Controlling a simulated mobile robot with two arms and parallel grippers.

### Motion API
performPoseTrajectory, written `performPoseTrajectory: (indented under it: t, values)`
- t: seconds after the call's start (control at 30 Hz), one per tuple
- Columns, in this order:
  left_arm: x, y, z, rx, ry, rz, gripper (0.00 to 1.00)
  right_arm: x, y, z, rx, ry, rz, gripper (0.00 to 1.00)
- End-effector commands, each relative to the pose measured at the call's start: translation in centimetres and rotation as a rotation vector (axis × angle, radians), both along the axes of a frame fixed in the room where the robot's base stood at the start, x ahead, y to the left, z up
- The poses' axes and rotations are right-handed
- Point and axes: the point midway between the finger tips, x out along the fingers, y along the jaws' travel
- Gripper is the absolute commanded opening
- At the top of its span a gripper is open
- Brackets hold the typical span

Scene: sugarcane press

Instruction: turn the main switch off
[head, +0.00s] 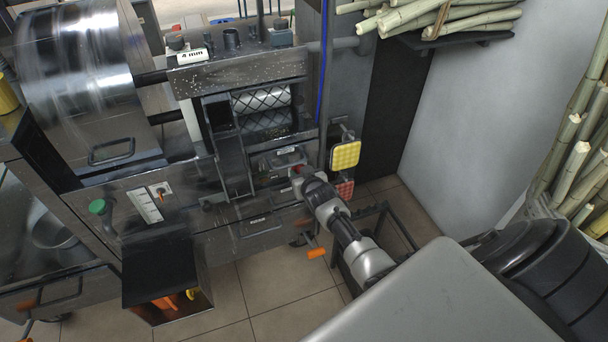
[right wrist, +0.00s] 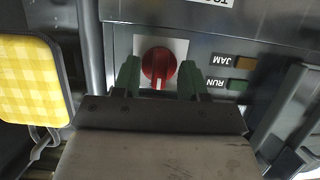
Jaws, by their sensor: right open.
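The main switch is a red rotary knob (right wrist: 158,64) on a white plate, set in the dark metal panel of the press; its grip ridge looks roughly upright in the right wrist view. My right gripper (right wrist: 158,80) is open, with one green finger on each side of the knob. Whether the fingers touch it I cannot tell. In the head view my right gripper (head: 301,180) is at the front panel of the press (head: 240,75), and it mostly hides the knob there. My left gripper is not in view.
An orange JAM lamp (right wrist: 245,62) and a green RUN lamp (right wrist: 237,85) are right of the knob. A yellow checkered pad (head: 345,154) hangs beside my right gripper. Cane stalks (head: 450,16) lie on a shelf.

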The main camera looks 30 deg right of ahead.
Motion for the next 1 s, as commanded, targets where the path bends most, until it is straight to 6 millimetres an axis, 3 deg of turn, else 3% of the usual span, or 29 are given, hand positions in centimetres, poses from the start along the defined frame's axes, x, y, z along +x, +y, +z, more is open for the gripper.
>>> performPoseTrajectory:
  t: [0.17,0.6,1.0]
  values:
    - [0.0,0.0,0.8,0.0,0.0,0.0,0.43,-1.6,0.4,0.7,0.001,0.001,0.001,0.43]
    - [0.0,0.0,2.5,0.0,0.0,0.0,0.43,-8.4,2.1,3.5,0.001,0.003,0.001,0.43]
    - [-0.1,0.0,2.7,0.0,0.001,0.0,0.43,-9.6,2.4,4.0,0.0,0.002,0.0,0.43]
